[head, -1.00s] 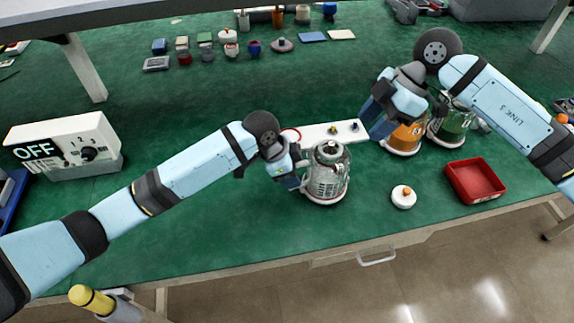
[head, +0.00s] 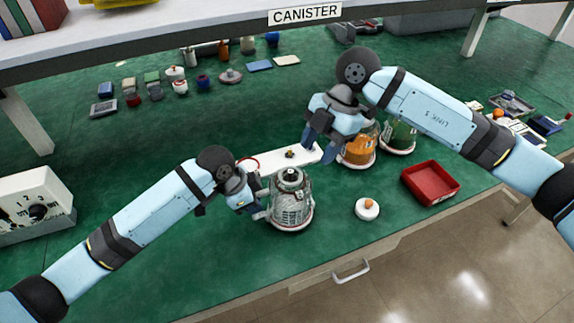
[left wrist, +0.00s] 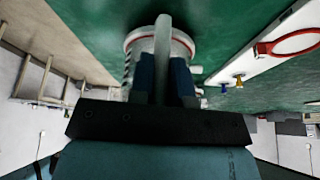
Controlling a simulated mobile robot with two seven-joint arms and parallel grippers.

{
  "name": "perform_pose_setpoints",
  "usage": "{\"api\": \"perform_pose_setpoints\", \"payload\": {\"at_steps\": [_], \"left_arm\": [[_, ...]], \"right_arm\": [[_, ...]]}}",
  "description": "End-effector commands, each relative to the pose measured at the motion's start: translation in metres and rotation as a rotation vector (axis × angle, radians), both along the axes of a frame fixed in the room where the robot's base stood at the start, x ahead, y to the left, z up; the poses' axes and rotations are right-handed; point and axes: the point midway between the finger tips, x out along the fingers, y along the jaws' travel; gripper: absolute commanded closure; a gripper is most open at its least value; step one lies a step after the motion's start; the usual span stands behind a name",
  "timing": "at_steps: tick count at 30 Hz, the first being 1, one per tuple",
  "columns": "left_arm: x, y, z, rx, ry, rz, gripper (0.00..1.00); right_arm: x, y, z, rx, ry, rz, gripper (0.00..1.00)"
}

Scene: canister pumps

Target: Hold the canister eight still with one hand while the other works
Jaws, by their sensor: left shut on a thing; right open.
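A clear glass canister (head: 290,210) with a pale printed label and a dark fitting on top stands upright on the green bench. I take it for canister eight; its number cannot be read. My left gripper (head: 259,207) is shut on its left side; in the left wrist view the fingers (left wrist: 163,80) close on a pale upright handle of the canister (left wrist: 135,42). My right gripper (head: 310,140) is open and empty, up and to the right of the held canister, above the right end of a white strip (head: 268,168). Its fingertips partly hide the strip.
An orange-filled canister (head: 358,150) and a green-filled canister (head: 400,136) stand right of my right gripper. A white disc with an orange knob (head: 367,209) and a red tray (head: 431,184) lie near the front edge. A switch box (head: 30,205) stands at far left.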

Motion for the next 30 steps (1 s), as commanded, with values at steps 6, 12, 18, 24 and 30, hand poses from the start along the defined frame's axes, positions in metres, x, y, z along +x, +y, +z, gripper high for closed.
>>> {"api": "perform_pose_setpoints", "payload": {"at_steps": [6, 12, 18, 24, 30], "left_arm": [[0.0, 0.0, 0.0, 0.0, 0.0, 0.0, 1.0], [0.0, 0.0, 0.0, -0.001, 0.0, 0.0, 1.0], [0.0, 0.0, 0.0, -0.001, 0.0, 0.0, 1.0], [0.0, 0.0, 0.0, -0.001, 0.0, 0.0, 1.0], [0.0, 0.0, 0.0, -0.001, 0.0, 0.0, 1.0]], "right_arm": [[-0.014, 0.021, 0.001, -0.096, -0.209, 0.542, 0.53], [-0.022, 0.031, 0.002, -0.176, -0.316, 0.946, 0.53], [-0.025, 0.036, 0.001, -0.214, -0.35, 1.137, 0.53], [-0.026, 0.036, -0.018, -0.217, -0.349, 1.16, 0.53], [-0.026, 0.035, -0.056, -0.217, -0.348, 1.158, 0.53]]}}
